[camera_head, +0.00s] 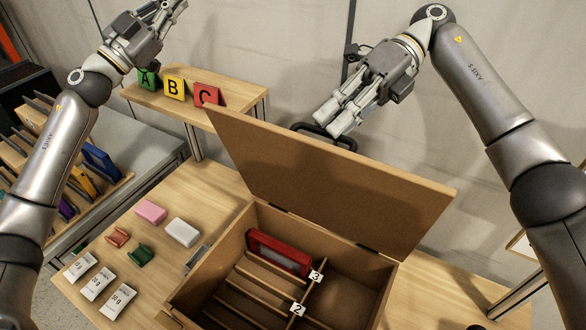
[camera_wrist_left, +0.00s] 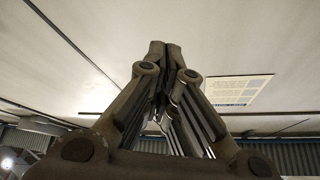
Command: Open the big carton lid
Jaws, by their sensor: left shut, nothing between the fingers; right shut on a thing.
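The big carton is a brown wooden-looking box (camera_head: 238,232) on the table, with its lid (camera_head: 320,180) standing raised and tilted back on hinges along the rear edge. A black loop handle (camera_head: 338,139) shows just past the lid's upper edge. My right gripper (camera_head: 332,122) is at this handle, behind the lid's edge, and is shut on it; the exact contact is partly hidden. My left gripper (camera_head: 172,8) is raised at the upper left, away from the carton, shut and empty. Its closed fingers also show in the left wrist view (camera_wrist_left: 165,50).
Inside the carton, slots hold a red case (camera_head: 278,253) beside tags 2 and 3. Left of it lie a pink block (camera_head: 150,211), a white block (camera_head: 182,232) and white packets (camera_head: 99,283). A small shelf (camera_head: 240,98) behind carries A, B, C blocks.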

